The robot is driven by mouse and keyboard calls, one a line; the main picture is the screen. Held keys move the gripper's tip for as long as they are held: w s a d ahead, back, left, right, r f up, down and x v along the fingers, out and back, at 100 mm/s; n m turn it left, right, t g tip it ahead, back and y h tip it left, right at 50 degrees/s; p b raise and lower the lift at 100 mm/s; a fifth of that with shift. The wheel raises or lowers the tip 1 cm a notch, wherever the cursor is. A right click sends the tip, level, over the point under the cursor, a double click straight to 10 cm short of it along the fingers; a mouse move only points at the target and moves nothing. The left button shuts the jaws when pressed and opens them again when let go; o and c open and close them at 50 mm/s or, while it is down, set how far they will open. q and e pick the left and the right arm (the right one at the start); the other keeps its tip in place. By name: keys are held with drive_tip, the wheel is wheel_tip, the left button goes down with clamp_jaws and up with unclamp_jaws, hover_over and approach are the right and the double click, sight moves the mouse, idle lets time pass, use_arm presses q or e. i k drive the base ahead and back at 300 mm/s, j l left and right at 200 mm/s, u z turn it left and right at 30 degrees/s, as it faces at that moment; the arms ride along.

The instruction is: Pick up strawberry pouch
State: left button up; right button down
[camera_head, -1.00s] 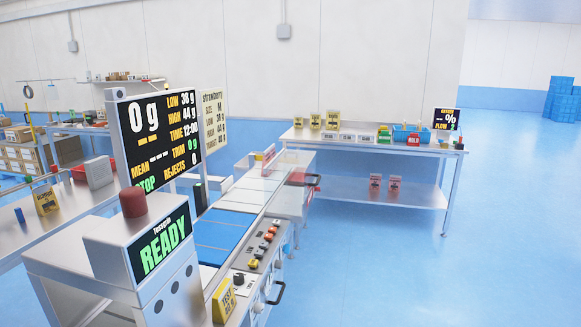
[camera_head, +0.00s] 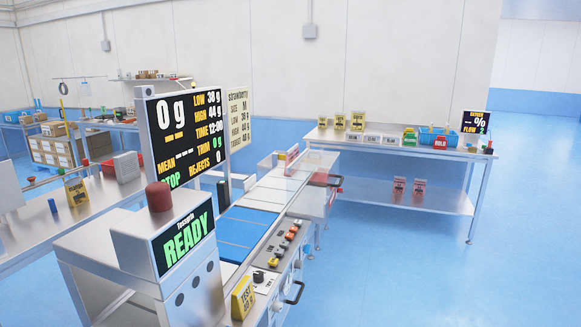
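No pouch that I can clearly identify as the strawberry pouch shows. Two small red and white packs (camera_head: 409,185) stand on the lower shelf of the far table, but their print is too small to read. A cream sign (camera_head: 239,117) with "strawberry" at its top stands behind the black display. Neither of my grippers is in view.
A checkweigher with a blue belt (camera_head: 243,227) and a "READY" screen (camera_head: 184,243) fills the near middle. A black display (camera_head: 186,135) rises behind it. A metal bench (camera_head: 30,235) is at left. The far table (camera_head: 400,149) holds yellow signs and a blue bin (camera_head: 432,137). Blue floor at right is clear.

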sight(289, 154)
drive_tip(key=i+l+z, duration=0.2)
drive_tip(key=i+l, duration=0.2)
drive_tip(key=i, duration=0.15)
drive_tip(key=i+l+z, duration=0.25)
drive_tip(key=i, duration=0.3)
drive_tip(key=i+l+z, duration=0.2)
drive_tip(key=i, duration=0.35)
drive_tip(key=i+l+z, duration=0.2)
drive_tip(key=i, duration=0.4)
drive_tip(key=i+l+u, duration=0.2)
drive_tip(key=i, duration=1.9)
drive_tip(key=i+u, duration=0.4)
drive_tip(key=i, duration=0.25)
drive_tip(key=i+l+u, duration=0.2)
drive_tip(key=i+u, duration=0.15)
drive_tip(key=i, duration=0.3)
